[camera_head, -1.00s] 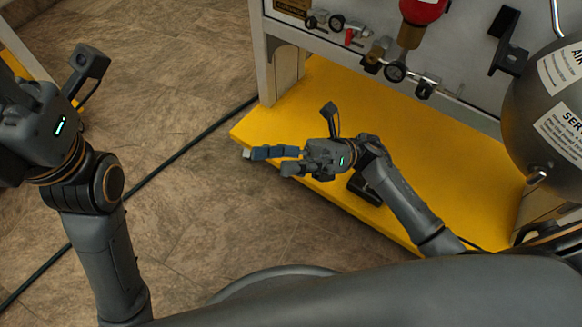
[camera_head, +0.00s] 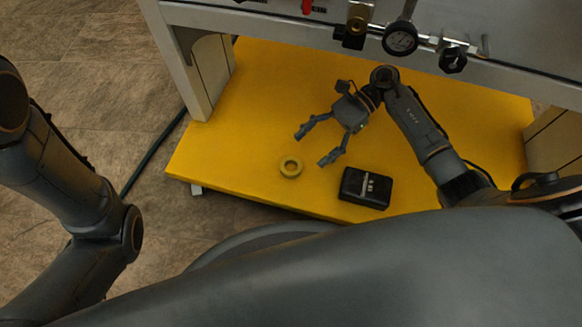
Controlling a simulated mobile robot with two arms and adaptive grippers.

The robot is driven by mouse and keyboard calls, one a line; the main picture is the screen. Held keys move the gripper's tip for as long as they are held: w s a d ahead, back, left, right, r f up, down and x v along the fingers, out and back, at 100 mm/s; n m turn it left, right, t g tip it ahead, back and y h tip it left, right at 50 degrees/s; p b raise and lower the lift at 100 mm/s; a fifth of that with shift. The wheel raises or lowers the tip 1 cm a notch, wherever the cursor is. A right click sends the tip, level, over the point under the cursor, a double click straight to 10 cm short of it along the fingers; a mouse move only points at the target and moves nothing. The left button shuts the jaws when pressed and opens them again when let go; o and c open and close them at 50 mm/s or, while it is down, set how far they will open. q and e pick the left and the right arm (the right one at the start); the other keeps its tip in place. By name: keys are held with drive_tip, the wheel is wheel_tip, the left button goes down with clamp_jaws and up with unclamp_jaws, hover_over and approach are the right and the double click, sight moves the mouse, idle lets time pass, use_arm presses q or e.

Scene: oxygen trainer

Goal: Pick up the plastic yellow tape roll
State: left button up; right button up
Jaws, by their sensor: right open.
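The yellow tape roll (camera_head: 291,166) lies flat on the yellow platform, near its front edge, with its round hole facing up. My right gripper (camera_head: 314,144) is open and empty. Its fingers point down-left in the picture, toward the roll, with the roll just beyond the fingertips and apart from them. I cannot tell how high the fingers are above the platform. My left arm shows at the left edge, but its gripper is out of view.
A black box (camera_head: 366,188) sits on the yellow platform (camera_head: 235,150), right of the roll. The trainer panel with a gauge (camera_head: 400,40) and fittings overhangs the back. A grey post (camera_head: 197,75) stands at the left. A dark hose (camera_head: 152,153) lies on the floor.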

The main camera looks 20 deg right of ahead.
sight(292, 165)
drive_tip(key=b+x, duration=0.3)
drive_tip(key=x, duration=0.3)
drive_tip(key=shift+s+b, duration=0.1)
drive_tip(key=shift+b, duration=0.25)
drive_tip(key=shift+r, duration=0.15)
drive_tip(key=c, duration=1.1)
